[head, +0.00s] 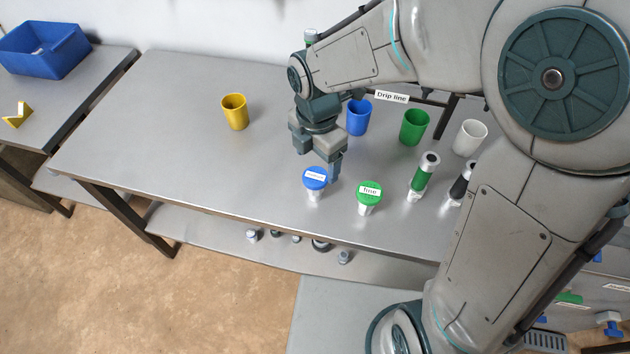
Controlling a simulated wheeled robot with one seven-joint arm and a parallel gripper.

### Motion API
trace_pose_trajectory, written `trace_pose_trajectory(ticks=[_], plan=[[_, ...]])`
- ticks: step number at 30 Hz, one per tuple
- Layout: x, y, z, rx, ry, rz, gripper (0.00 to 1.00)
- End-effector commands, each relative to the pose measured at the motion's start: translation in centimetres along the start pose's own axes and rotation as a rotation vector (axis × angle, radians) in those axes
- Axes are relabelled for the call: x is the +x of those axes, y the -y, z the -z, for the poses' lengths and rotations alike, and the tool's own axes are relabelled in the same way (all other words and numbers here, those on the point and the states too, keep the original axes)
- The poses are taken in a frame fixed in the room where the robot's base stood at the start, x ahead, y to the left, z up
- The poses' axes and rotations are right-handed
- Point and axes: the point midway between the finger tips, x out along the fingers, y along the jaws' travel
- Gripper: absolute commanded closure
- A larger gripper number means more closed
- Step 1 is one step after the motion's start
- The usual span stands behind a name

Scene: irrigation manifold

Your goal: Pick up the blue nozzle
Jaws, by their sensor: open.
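The likely blue nozzle (314,179) stands upright near the front edge of the grey table. It has a round blue top with a small white label, too small to read surely, and a pale lower part. My gripper (321,162) is open, pointing down, just behind and above the blue top. One finger shows close to the top's right side; whether it touches cannot be told. Nothing shows between the jaws.
A green-topped piece labelled "fine" (369,196) stands close right, then a green-and-silver cylinder (424,174) and a black one (462,184). Behind are blue (358,119), green (414,127) and white (470,138) cups. A yellow cup (235,112) stands left, with free table around it.

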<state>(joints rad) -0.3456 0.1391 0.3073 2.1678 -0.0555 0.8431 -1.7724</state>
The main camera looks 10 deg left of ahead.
Motion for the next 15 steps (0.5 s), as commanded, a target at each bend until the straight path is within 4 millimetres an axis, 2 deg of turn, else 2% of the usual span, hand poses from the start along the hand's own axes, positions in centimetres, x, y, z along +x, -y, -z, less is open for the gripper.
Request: trace_pose_trajectory(ticks=[3, 6, 15], plan=[[2.4, 0.1, 0.1, 0.000, -0.001, 0.004, 0.24], [3.6, 0.0, 0.0, 0.001, -0.001, 0.001, 0.24], [5.8, -0.3, -0.1, 0.001, -0.001, 0.002, 0.24]])
